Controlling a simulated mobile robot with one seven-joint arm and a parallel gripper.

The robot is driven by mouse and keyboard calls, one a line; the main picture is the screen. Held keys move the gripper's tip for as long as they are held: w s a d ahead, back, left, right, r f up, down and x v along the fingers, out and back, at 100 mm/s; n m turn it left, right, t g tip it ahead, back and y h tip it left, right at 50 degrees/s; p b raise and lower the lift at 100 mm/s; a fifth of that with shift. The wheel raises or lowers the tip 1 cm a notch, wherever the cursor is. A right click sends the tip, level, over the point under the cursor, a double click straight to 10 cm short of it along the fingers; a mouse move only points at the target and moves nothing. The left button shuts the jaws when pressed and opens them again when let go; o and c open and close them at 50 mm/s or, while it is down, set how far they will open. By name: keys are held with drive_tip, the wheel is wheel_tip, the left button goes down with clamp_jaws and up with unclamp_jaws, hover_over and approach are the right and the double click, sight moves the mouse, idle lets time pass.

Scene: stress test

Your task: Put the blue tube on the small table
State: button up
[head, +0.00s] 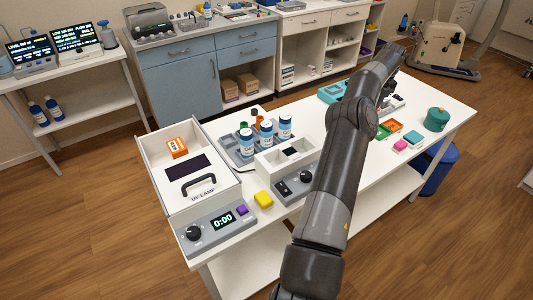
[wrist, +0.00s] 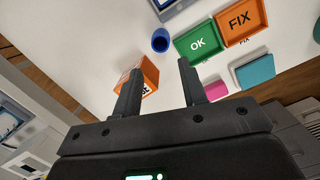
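A small round blue thing, which looks like the blue tube (wrist: 160,40), stands on the white tabletop in the wrist view, seen nearly end-on. It is beside the green OK tray and beyond my fingertips, touching neither. I cannot make it out in the head view, where my arm covers part of the table. My gripper (wrist: 158,78) is open, with nothing between its fingers. In the head view its fingers are hidden. Which surface is the small table is unclear; a white side table (head: 75,68) with monitors stands at the far left.
An orange box (wrist: 149,72) is partly behind the left finger. A green tray (wrist: 197,43), orange FIX tray (wrist: 241,22), pink block (wrist: 215,90) and teal block (wrist: 255,71) lie to the right.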

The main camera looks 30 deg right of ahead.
drive_tip(key=w+a+r+n+t, duration=0.1)
drive_tip(key=w+a+r+n, duration=0.1)
drive_tip(key=a+r+n, duration=0.4)
drive_tip(key=w+a+r+n+t, duration=0.1)
drive_tip(key=w+a+r+n, duration=0.15)
drive_tip(key=a+r, duration=0.7)
drive_tip(key=s+a+r+n+t, duration=0.1)
drive_tip(key=a+r+n, duration=0.35)
drive_tip(key=a, duration=0.65)
drive_tip(key=a+r+n, duration=0.4)
drive_tip(key=a+n, duration=0.1)
drive_tip(key=a, duration=0.5)
drive_tip(key=s+a+r+n+y, duration=0.1)
drive_tip(key=s+a+n, duration=0.35)
drive_tip(key=a, duration=0.75)
drive_tip(key=s+a+f+n, duration=0.4)
drive_tip(key=s+a+n, duration=0.4)
drive_tip(key=a, duration=0.2)
drive_tip(key=s+a+f+n+t, duration=0.1)
drive_tip(key=s+a+f+n, duration=0.3)
drive_tip(key=s+a+n, duration=0.4)
drive_tip(key=shift+s+a+h, duration=0.3)
drive_tip(key=shift+s+a, duration=0.2)
drive_tip(key=shift+a, duration=0.6)
drive_tip(key=shift+s+a+f+n, duration=0.2)
drive_tip(key=shift+s+f+n, duration=0.15)
drive_tip(key=shift+s+n, duration=0.15)
drive_tip(key=shift+w, duration=0.1)
